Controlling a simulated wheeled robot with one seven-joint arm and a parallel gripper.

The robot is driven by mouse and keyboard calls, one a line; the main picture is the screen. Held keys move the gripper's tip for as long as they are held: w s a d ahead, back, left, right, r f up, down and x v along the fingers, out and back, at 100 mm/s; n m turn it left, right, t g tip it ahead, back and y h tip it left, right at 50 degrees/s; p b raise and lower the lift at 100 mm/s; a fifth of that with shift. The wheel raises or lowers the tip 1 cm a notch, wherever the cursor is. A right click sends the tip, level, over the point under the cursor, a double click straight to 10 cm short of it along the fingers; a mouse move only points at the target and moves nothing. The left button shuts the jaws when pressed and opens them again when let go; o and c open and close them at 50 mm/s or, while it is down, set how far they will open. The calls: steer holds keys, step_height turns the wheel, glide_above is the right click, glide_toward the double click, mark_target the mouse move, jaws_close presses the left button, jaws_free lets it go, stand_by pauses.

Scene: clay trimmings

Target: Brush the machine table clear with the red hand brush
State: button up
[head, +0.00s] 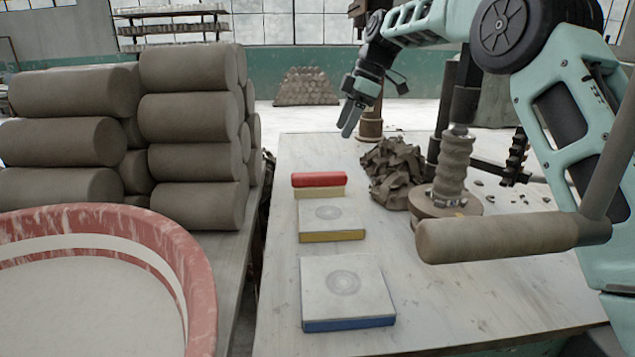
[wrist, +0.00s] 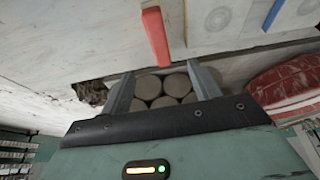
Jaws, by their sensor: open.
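The red hand brush (head: 319,179) lies on the machine table (head: 275,290) near its far left edge, red back up, pale bristles below. My gripper (head: 350,118) is open and empty, above and behind the brush, slightly to its right, clear of it. In the wrist view the brush (wrist: 155,35) shows beyond the two spread fingers (wrist: 160,72), and nothing is between them. A heap of clay trimmings (head: 393,172) lies right of the brush against the machine. Small crumbs (head: 508,190) are scattered farther right; part of that area is hidden by the arm and machine.
Two plaster slabs, one yellow-edged (head: 331,217) and one blue-edged (head: 345,285), lie in front of the brush. Stacked clay rolls (head: 195,115) and a red basin (head: 195,265) are left.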

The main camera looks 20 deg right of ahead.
steer(key=b, duration=0.2)
glide_toward(316, 184)
steer(key=f, duration=0.1)
steer(key=w+f, duration=0.1)
steer(key=f, duration=0.2)
steer(key=shift+w+a+f, duration=0.2)
steer(key=shift+w, duration=0.1)
steer(key=shift+a+b+x, duration=0.2)
steer(key=shift+b+x, duration=0.5)
steer(key=shift+x, duration=2.3)
steer(key=shift+w+f, duration=0.1)
steer(key=shift+w, duration=0.1)
steer(key=c, duration=1.1)
